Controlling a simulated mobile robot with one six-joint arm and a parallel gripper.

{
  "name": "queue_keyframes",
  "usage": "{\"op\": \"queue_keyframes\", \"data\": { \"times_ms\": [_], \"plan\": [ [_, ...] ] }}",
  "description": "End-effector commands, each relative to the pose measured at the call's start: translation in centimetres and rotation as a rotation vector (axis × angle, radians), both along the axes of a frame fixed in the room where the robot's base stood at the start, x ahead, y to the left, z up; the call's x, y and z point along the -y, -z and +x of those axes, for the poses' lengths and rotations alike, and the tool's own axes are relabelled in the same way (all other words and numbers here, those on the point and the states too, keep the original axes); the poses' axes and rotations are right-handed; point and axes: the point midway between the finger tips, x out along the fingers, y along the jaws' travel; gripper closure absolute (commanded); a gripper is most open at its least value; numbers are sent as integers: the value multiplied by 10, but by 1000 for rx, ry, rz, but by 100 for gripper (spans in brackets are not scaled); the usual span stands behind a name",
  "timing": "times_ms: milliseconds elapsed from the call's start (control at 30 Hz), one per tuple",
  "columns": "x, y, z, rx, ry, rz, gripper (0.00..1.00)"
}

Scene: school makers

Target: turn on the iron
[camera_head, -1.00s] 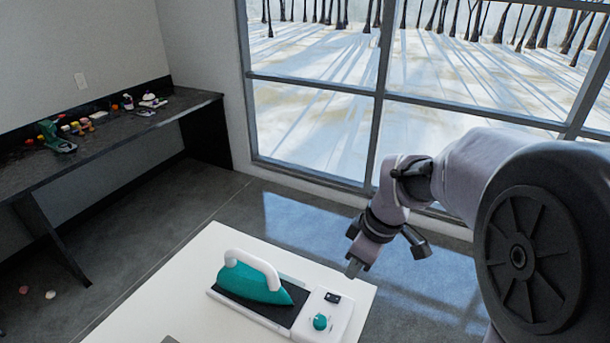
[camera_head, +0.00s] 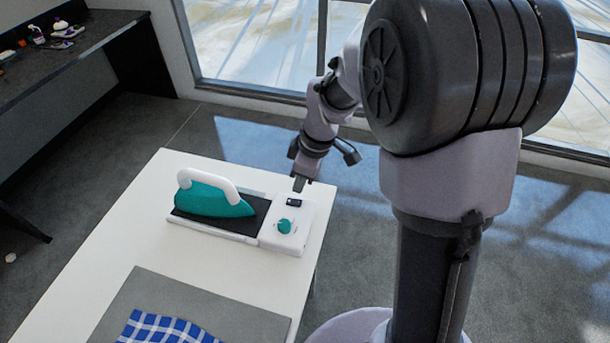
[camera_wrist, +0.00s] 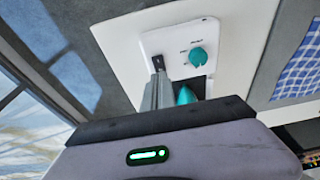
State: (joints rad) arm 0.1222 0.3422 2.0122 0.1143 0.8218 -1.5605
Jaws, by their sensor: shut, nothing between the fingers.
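A teal iron (camera_head: 213,197) with a white handle rests on a black pad on a white base unit (camera_head: 268,237) on the white table. The base's right end carries a black switch (camera_head: 294,201) and a teal knob (camera_head: 284,226). My gripper (camera_head: 299,184) is shut and empty, pointing down at the base's far edge, close by the black switch. In the wrist view the gripper (camera_wrist: 158,68) tip overlaps the switch area, with the knob (camera_wrist: 198,57) to its right. I cannot tell whether the tip touches the switch. The iron (camera_wrist: 185,96) is mostly hidden there behind the gripper.
A grey mat (camera_head: 250,322) with a blue checked cloth (camera_head: 165,329) lies at the near side of the white table (camera_head: 230,276). A dark bench (camera_head: 75,45) with small items stands at the back left. Windows line the back. The floor beside the table is clear.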

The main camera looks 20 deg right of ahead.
Motion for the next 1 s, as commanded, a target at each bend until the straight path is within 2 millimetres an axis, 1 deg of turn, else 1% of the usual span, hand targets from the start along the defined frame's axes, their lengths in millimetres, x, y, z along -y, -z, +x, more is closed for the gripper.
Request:
{"op": "queue_keyframes", "data": {
  "times_ms": [33,100,200,300,700,767,833,900,1000],
  "plan": [
    [-2,14,1,-2,-2,-1,100],
    [-1,27,0,-1,0,0,100],
    [1,40,-1,-3,0,-1,100],
    [2,47,-1,0,-1,-1,100],
    [2,50,-2,1,0,-1,100],
    [3,54,-2,1,0,-1,100],
    [5,62,-3,1,0,-1,100],
    [5,58,-3,-1,0,-1,100],
    [5,58,-3,-1,0,-1,100]
  ]
}}
